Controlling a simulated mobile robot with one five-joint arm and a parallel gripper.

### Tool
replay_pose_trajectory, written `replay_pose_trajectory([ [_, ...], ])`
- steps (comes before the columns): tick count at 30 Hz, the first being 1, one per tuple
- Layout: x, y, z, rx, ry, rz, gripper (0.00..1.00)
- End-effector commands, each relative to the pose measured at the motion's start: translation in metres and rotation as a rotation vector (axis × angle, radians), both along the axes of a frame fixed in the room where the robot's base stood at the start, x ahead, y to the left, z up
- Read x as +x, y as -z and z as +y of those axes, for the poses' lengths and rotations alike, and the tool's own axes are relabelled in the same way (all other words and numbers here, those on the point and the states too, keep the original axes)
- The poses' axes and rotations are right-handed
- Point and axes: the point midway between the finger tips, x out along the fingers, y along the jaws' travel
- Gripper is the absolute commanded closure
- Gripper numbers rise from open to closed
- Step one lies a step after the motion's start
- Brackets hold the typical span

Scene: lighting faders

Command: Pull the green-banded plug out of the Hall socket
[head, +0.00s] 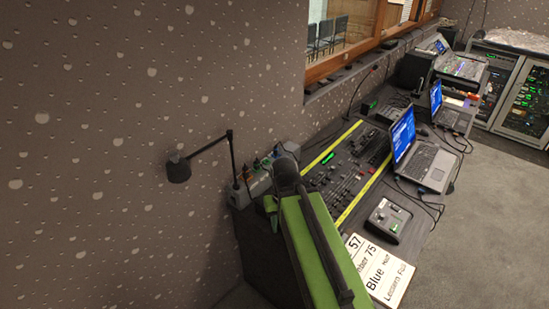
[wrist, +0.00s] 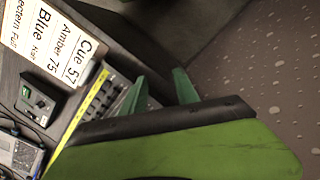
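A grey socket box (head: 258,186) stands at the wall end of the desk in the head view. Several small plugs stand in its top, with tiny coloured spots; one spot near its far end looks green (head: 276,154). Labels are too small to read, so I cannot tell which socket is Hall. My green arm reaches over the desk and hides part of the box's right side. In the wrist view my gripper (wrist: 160,88) has its two green fingers apart with nothing between them. The socket box and plugs are not clearly seen there.
A black desk lamp (head: 179,170) juts out left of the box. A fader console (head: 345,172) with yellow edge strips, an open laptop (head: 424,160), a small control box (head: 388,219) and a cue card (head: 378,272) cover the desk. The wall is close on the left.

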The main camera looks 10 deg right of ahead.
Motion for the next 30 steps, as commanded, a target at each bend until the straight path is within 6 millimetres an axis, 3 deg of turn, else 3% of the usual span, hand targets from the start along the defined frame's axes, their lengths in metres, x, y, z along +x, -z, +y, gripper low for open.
replay_pose_trajectory([
  [5,0.008,0.004,0.001,0.016,0.041,-0.011,0.56],
  [8,0.043,0.020,0.014,0.098,0.233,-0.052,0.56],
  [11,0.105,0.037,0.017,0.271,0.628,-0.096,0.56],
  [12,0.134,0.042,0.016,0.361,0.819,-0.099,0.56],
  [15,0.205,0.044,0.005,0.606,1.296,-0.055,0.56],
  [18,0.263,0.038,-0.014,0.840,1.708,0.061,0.56],
  [21,0.305,0.028,-0.034,1.027,2.005,0.204,0.56],
  [25,0.331,0.018,-0.052,1.165,2.211,0.348,0.56],
  [30,0.336,0.012,-0.056,1.199,2.266,0.397,0.56],
])
